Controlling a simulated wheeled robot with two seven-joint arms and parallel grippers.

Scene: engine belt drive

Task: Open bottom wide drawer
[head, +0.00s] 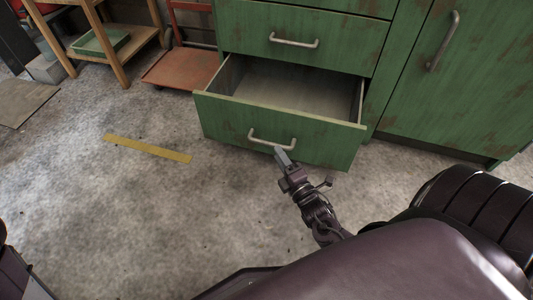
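The bottom wide drawer (230,117) of the green cabinet is pulled well out. Its inside (300,85) shows and looks empty. Its metal bar handle (271,140) is on the front face. My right gripper (280,152) is at the right end of this handle, its fingertips close to or touching it. The fingers are small here, and I cannot tell whether they are closed on the handle. My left gripper is not in view; only a dark part of me shows at the lower left edge.
A closed drawer (330,35) is above, and a cabinet door (460,90) with a handle is on the right. A red cart (180,68) and a wooden shelf (110,50) stand at the left. A yellow strip (147,148) lies on the clear concrete floor.

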